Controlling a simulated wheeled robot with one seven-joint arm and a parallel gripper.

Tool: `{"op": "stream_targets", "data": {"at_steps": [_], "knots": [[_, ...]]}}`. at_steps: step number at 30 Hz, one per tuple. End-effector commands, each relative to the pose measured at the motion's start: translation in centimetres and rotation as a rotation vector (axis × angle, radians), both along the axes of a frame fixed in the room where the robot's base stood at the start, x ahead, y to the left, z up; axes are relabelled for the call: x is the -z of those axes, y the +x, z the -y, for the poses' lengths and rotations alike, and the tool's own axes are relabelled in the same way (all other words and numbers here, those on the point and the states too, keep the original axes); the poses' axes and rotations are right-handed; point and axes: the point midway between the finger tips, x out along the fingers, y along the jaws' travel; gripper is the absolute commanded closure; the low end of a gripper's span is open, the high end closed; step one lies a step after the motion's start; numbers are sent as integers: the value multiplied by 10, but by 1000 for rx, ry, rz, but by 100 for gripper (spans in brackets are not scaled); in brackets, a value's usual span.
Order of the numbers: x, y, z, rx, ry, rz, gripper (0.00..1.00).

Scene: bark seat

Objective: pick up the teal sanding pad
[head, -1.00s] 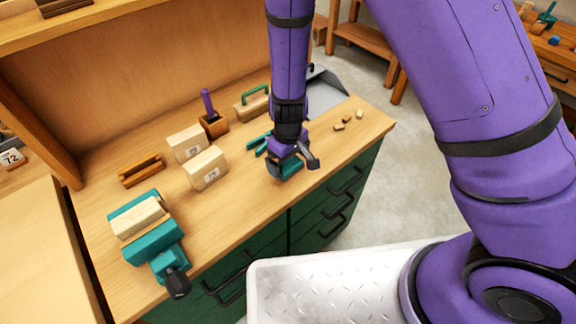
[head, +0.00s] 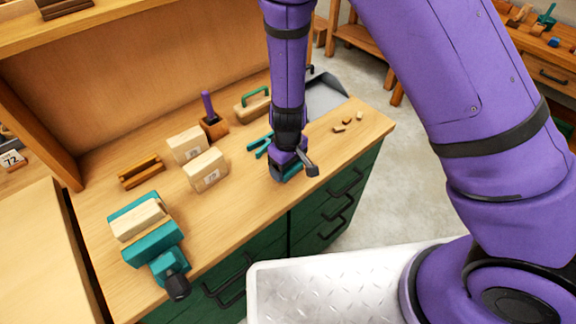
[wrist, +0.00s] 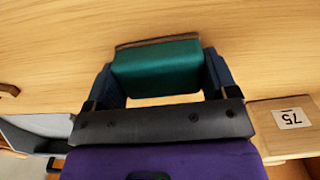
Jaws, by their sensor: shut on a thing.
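The teal sanding pad (wrist: 158,68) is a small block with a brown layer along its far edge in the wrist view. My gripper (wrist: 163,80) has one finger against each side of it and is shut on it. In the head view my gripper (head: 290,174) is low over the front right part of the bench, and the pad (head: 291,176) shows only in part beneath it. I cannot tell from these views whether the pad touches the bench top.
On the wooden bench (head: 240,215) stand two labelled pale blocks (head: 206,170), a teal vise (head: 155,245), teal pliers (head: 260,145) close behind my gripper, a grey dustpan (head: 322,95) and several small wood scraps (head: 340,128). The bench front edge is close to my gripper.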

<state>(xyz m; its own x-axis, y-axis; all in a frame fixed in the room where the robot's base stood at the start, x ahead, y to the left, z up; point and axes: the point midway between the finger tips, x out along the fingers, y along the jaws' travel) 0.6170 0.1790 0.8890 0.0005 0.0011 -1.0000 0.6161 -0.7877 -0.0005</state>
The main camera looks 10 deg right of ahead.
Motion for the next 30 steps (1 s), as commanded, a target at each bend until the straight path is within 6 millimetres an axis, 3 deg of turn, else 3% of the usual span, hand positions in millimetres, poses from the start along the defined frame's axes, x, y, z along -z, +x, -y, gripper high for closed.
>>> {"op": "stream_targets", "data": {"at_steps": [11, 24, 30], "knots": [[-35, 0, 0, -2, 1, 3, 45], [-44, -103, -25, -5, -1, -2, 45], [-47, -137, -34, -3, -1, -1, 45]]}}
